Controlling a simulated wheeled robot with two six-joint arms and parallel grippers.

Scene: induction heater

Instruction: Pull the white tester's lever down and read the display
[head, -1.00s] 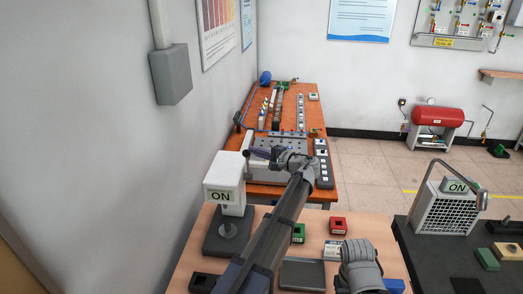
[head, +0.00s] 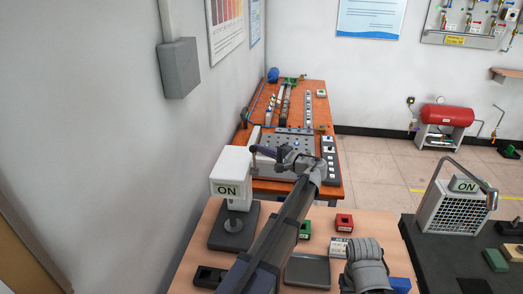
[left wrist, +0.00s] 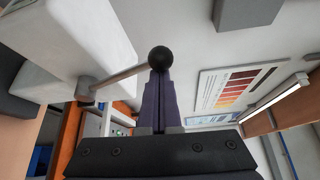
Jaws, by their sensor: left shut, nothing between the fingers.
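The white tester (head: 231,170) stands on a dark base at the left of the near wooden table. Its front display (head: 227,190) reads ON. The left wrist view shows its white body (left wrist: 65,40) and its lever (left wrist: 120,77), a thin metal rod with a black ball knob (left wrist: 160,58). My left gripper (head: 256,151) is beside the tester's upper right. Its purple fingers (left wrist: 158,92) are shut and empty, with their tips at the knob in the wrist picture. I cannot tell whether they touch it. The fingers of my right gripper do not show.
A grey mesh-fronted unit (head: 455,208) also reading ON stands on a dark surface at right. A red block (head: 344,222), a green block (head: 304,230) and a grey tray (head: 307,270) sit on the near table. An orange bench (head: 332,110) with equipment lies behind.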

